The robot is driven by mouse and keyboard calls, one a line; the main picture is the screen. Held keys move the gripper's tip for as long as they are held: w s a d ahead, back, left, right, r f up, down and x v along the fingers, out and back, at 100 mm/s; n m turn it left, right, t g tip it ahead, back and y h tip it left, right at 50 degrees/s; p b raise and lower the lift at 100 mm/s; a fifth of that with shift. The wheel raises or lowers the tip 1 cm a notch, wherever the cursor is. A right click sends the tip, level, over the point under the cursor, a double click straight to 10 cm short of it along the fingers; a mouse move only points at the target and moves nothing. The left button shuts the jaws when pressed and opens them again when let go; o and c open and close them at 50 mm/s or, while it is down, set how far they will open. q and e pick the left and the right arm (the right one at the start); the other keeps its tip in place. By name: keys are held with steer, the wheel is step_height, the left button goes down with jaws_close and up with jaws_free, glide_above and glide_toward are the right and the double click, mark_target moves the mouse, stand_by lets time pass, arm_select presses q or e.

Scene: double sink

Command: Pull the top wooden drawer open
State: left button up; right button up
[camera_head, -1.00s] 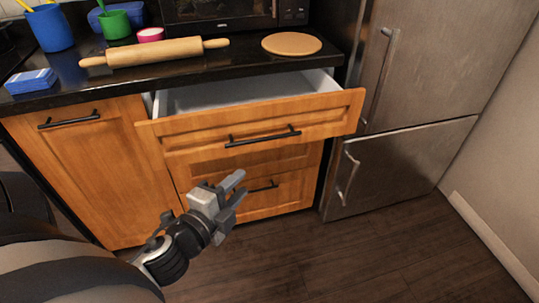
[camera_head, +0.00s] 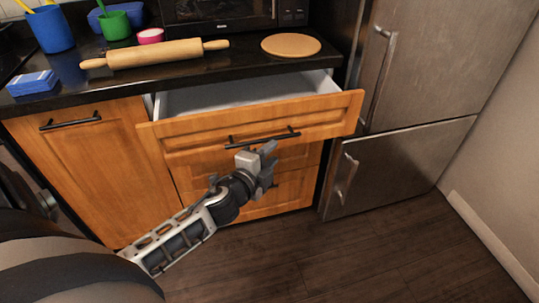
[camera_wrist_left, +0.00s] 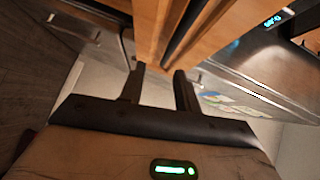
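The top wooden drawer (camera_head: 290,115) stands partly open, its white inside showing behind the orange wood front. Its black bar handle (camera_head: 265,137) runs across the front and looks free of the gripper. My left gripper (camera_head: 260,158) is just below and in front of this handle, with its fingers apart and nothing seen between them. In the left wrist view, the gripper's two dark fingers (camera_wrist_left: 160,80) are spread, and a dark handle bar (camera_wrist_left: 187,32) lies ahead of them against the wood. Whether they touch it is unclear. My right gripper is not in view.
Lower drawers (camera_head: 290,190) are under the top one, partly hidden by my left arm. A steel refrigerator (camera_head: 425,70) stands close on the right. The dark counter (camera_head: 240,68) above holds a rolling pin (camera_head: 150,54) and a round board (camera_head: 291,45). The floor in front is clear.

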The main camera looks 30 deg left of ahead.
arm_select(q)
jaws_close()
stand_by(1.2)
jaws_free()
steer(key=shift+s, duration=0.15)
steer(key=s+d+r+b, duration=0.1)
steer(key=s+r, duration=0.1)
steer(key=s, duration=1.3)
steer(key=shift+s+r, duration=0.15)
steer(key=shift+s, duration=0.1)
